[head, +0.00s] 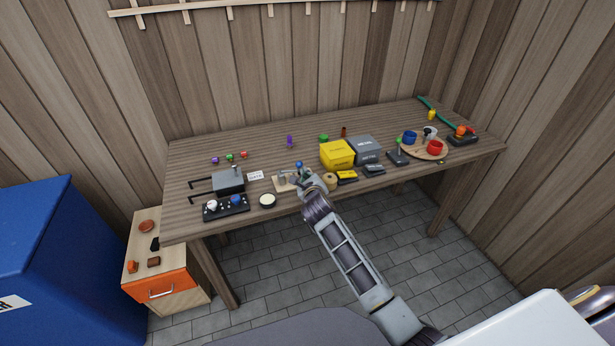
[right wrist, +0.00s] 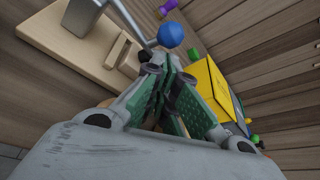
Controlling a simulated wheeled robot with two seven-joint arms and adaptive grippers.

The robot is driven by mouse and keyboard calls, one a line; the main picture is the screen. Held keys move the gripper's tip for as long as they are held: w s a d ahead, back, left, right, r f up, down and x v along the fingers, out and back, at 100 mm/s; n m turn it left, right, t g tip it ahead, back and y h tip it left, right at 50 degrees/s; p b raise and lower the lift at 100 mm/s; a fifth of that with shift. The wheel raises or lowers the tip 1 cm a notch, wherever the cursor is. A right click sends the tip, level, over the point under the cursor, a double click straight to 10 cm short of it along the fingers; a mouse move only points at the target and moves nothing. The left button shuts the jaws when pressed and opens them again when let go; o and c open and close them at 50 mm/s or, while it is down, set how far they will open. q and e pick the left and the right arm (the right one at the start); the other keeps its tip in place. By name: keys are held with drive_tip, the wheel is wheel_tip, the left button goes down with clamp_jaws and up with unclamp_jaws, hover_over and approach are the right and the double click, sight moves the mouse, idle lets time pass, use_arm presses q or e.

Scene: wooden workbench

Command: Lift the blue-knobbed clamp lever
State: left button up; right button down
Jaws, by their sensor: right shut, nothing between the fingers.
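The clamp has a pale wooden base (head: 281,185) near the front edge of the workbench. Its blue knob (head: 299,164) stands up at the end of a metal lever. In the right wrist view the blue knob (right wrist: 171,34) is just beyond my fingertips, with the grey lever (right wrist: 132,20) running up and left from it. The wooden base (right wrist: 75,42) lies to the left there. My right gripper (head: 305,180) is shut and empty (right wrist: 162,68), close to the knob but not around it. Whether the fingertips touch the lever, I cannot tell. My left gripper is not in view.
A yellow box (head: 337,154) and a grey box (head: 365,149) stand right of the clamp. A roll of tape (head: 330,181) sits close by the gripper. A grey press-like block (head: 229,180) and a switch panel (head: 226,208) are to the left. The back of the bench is mostly clear.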

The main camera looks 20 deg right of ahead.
drive_tip(key=shift+r, duration=0.15)
drive_tip(key=shift+r+n, duration=0.1)
drive_tip(key=shift+n, duration=0.3)
drive_tip(key=shift+r+p, duration=0.1)
drive_tip(key=shift+p, duration=0.35)
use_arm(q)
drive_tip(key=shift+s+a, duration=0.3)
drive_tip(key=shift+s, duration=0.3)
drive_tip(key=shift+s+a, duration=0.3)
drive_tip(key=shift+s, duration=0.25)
use_arm(e)
drive_tip(key=shift+r+n+h, duration=0.1)
drive_tip(key=shift+n+h, duration=0.3)
